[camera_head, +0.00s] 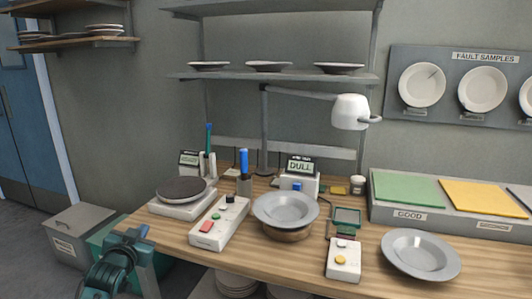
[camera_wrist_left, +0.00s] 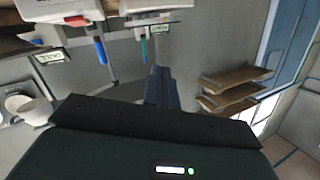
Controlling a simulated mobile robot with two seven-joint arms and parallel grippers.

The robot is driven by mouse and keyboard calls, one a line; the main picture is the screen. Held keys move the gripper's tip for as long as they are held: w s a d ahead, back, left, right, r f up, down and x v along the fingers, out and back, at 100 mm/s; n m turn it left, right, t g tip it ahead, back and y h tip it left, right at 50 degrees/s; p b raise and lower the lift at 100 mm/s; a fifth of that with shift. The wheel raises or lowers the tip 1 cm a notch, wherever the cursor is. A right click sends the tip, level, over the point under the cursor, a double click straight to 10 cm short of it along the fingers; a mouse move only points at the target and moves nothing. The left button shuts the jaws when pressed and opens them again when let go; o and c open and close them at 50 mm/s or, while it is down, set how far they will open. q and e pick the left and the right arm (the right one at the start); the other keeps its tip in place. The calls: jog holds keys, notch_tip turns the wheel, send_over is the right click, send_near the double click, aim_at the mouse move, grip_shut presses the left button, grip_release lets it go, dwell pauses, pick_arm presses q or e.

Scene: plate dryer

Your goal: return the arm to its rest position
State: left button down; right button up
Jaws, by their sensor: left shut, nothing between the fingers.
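My left arm shows at the lower left of the head view, with its gripper (camera_head: 143,233) close to the table's left front corner. In the left wrist view the two dark fingers (camera_wrist_left: 160,84) are together, with nothing between them. No plate is in the gripper. A grey plate (camera_head: 286,209) sits on a round holder in the middle of the table (camera_head: 195,245). Another grey plate (camera_head: 420,254) lies at the right front. My right gripper is not in view.
A dark round turntable (camera_head: 182,189), a control box (camera_head: 219,222) and a lamp (camera_head: 350,112) stand on or above the table. Green (camera_head: 408,190) and yellow (camera_head: 484,198) pads lie at the right. A grey bin (camera_head: 79,233) stands on the floor at the left.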

pick_arm(q)
jog(key=s+d+f+m+g+h, duration=0.1)
jog(key=s+d+f+g+h, duration=0.1)
jog(key=s+d+f, duration=0.55)
jog(key=s+d+f+g+h, duration=0.1)
jog(key=s+d+f, duration=0.3)
jog(key=s+f, duration=0.6)
jog(key=s+d+f+g, duration=0.1)
jog(key=s+d, duration=0.2)
jog(key=s, duration=0.6)
jog(key=s+d+f+n+g+h, duration=0.1)
jog(key=s+d, duration=0.3)
jog(key=s, duration=0.6)
jog(key=shift+f+g+h, duration=0.3)
jog(key=shift+f+g, duration=0.1)
jog(key=shift+f, duration=0.1)
